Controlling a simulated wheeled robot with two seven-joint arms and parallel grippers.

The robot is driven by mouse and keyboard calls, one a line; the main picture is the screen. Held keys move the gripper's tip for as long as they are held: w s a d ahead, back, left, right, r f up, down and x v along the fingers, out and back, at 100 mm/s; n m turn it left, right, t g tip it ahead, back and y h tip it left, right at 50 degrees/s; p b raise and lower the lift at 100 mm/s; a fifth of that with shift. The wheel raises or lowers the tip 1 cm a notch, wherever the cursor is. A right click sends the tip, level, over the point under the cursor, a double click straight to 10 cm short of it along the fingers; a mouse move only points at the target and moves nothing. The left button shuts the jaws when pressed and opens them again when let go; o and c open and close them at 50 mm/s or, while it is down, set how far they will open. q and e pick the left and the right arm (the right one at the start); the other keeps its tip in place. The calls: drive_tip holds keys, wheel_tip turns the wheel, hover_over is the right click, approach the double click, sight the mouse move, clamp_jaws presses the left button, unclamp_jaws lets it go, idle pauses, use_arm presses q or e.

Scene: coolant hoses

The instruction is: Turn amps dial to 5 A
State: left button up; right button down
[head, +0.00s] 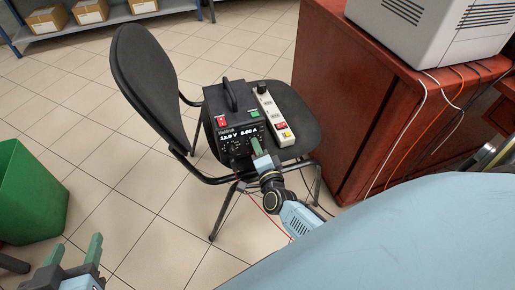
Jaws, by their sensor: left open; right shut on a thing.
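A black bench power supply (226,122) with a top handle sits on the seat of a black chair. Its display reads about 12.0 V and 0.00 A in small white digits. My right gripper (256,146) is at the right part of its front panel, below the amps reading, shut on what appears to be the amps dial. The fingers hide the dial, so its setting cannot be read. My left gripper (75,250) is open and empty at the lower left, well away from the chair.
A white power strip (270,112) lies beside the supply on the chair (145,75). A red-brown cabinet (345,105) stands close on the right, with cables hanging down. A green bin (30,195) is at the left. Tiled floor lies free between bin and chair.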

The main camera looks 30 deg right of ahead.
drive_tip(key=shift+m, duration=1)
use_arm(q)
drive_tip(key=shift+w+d+r+t+h, duration=0.2)
drive_tip(key=shift+r+t, duration=0.1)
drive_tip(key=shift+r, duration=0.15)
drive_tip(key=shift+w+d+r+t+h, duration=0.1)
drive_tip(key=shift+w+d+r+t, duration=0.1)
drive_tip(key=shift+r+t, duration=0.15)
use_arm(e)
drive_tip(key=shift+m, duration=0.3)
use_arm(q)
drive_tip(key=shift+r, duration=0.15)
use_arm(e)
drive_tip(key=c, duration=1.3)
unclamp_jaws()
drive_tip(key=shift+s, duration=0.1)
